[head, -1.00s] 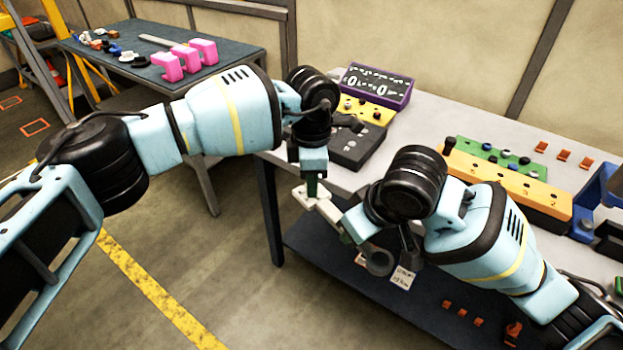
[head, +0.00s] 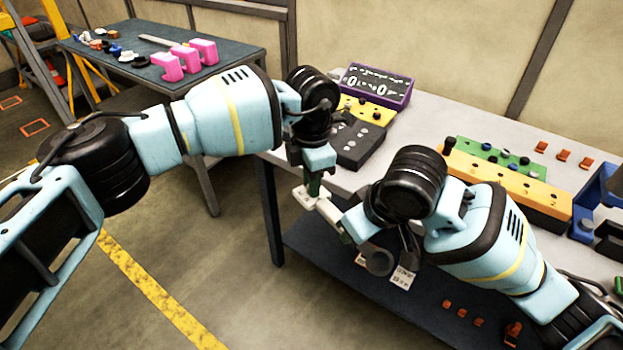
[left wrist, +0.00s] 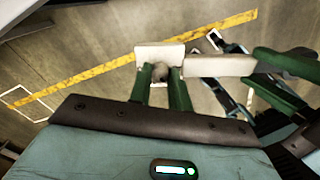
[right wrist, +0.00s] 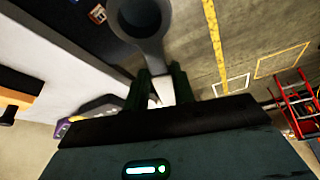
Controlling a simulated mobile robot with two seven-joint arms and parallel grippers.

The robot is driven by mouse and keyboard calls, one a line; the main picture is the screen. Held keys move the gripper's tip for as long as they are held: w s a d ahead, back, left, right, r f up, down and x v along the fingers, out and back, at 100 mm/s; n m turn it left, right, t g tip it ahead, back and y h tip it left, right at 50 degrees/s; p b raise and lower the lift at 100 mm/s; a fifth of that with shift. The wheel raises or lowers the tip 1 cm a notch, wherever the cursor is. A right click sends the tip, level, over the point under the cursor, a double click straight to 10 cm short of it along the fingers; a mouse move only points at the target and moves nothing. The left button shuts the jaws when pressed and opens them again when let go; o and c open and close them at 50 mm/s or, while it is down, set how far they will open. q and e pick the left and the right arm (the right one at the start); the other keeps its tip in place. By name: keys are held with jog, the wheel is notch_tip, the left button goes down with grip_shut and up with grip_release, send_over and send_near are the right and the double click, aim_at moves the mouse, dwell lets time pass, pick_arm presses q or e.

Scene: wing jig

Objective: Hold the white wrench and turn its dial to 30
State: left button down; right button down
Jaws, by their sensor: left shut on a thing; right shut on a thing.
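The white wrench (head: 331,212) is held in the air in front of the grey table, slanting down to the right in the head view. Its grey ring head (head: 379,262) is at the lower right and also shows in the right wrist view (right wrist: 140,18). My left gripper (head: 314,186) is shut on the white end piece (left wrist: 160,54) of the wrench, probably the dial; a grey round part shows between the fingers. My right gripper (right wrist: 160,92) is shut on the wrench's shaft below the ring head. Dial numbers cannot be read.
On the grey table (head: 440,118) are a black block (head: 358,146), a purple-framed panel (head: 378,84) and a yellow-orange block (head: 510,185) with pegs. A far table (head: 215,82) holds pink parts. The floor at left is open.

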pick_arm(q)
jog(key=c, duration=1.3)
grip_release()
notch_tip(320, 180, up, 12)
